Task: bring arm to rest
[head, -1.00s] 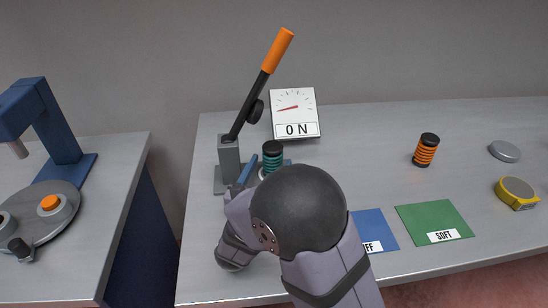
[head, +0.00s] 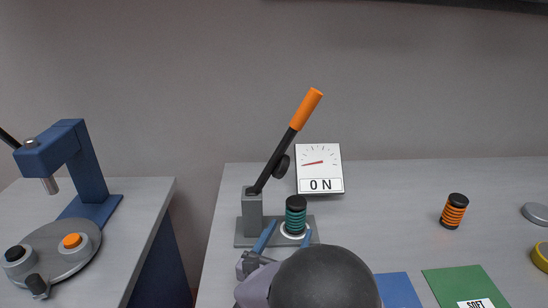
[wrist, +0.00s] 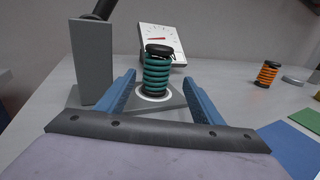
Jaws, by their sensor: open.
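My gripper (head: 283,240) is open, its two blue fingers apart on either side of the teal spring (head: 296,216). The spring has black end caps and stands upright on the white ring of the grey press base (head: 245,238). In the wrist view the spring (wrist: 157,72) stands just beyond and between the fingertips (wrist: 157,78); I see no contact. The press lever (head: 285,137) with its orange handle leans up to the right. The gauge board (head: 319,167) behind reads ON, its red needle pointing left. My arm hides part of the bench front.
An orange spring (head: 454,211) stands on the bench at right. A blue mat (head: 397,290) and a green SOFT mat (head: 455,284) lie in front. A grey disc (head: 537,213) and yellow tape measure (head: 541,256) are at the right edge. A blue machine (head: 88,180) stands on the left bench.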

